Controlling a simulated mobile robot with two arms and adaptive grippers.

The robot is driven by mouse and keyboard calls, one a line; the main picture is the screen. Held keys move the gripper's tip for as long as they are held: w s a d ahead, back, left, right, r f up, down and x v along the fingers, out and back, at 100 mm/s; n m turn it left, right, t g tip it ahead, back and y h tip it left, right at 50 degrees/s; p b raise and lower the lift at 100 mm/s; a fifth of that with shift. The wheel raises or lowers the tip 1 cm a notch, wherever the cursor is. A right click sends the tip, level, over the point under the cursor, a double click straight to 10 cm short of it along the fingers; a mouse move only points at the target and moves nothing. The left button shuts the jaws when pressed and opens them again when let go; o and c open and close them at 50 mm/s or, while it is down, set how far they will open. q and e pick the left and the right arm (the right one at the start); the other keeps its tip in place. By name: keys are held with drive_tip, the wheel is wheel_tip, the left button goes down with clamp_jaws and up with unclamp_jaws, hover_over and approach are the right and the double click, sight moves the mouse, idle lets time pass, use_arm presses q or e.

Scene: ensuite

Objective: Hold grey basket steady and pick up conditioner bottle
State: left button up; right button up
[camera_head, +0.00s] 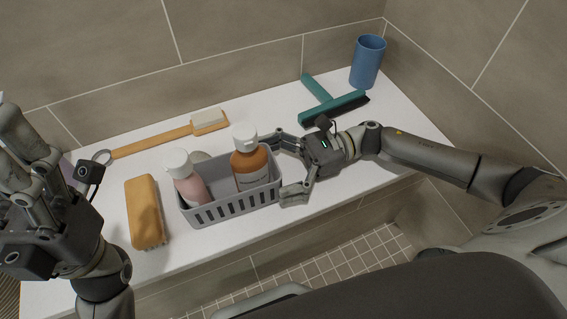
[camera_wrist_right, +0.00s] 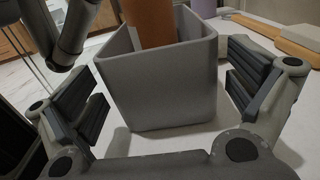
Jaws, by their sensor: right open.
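The grey basket (camera_head: 236,207) stands upright on the white ledge, its slotted long side facing me. In it stand a pink bottle (camera_head: 188,184) with a white cap and an amber bottle (camera_head: 249,168) with a white cap and label. I cannot read which is the conditioner. My right gripper (camera_head: 286,168) is open at the basket's right end, one finger on each side. In the right wrist view the basket's end wall (camera_wrist_right: 165,95) stands between the spread fingers, with clear gaps. My left gripper (camera_head: 28,165) is raised at the left, apart from the basket; its opening is unclear.
An orange-brown brush (camera_head: 145,212) lies left of the basket. A long-handled wooden brush (camera_head: 165,138) lies behind it. A teal squeegee (camera_head: 334,104) and a blue cup (camera_head: 367,62) are at the back right. Tiled walls close the back and right. The ledge drops off in front.

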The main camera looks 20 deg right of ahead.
drive_tip(key=shift+c, duration=0.3)
drive_tip(key=c, duration=0.9)
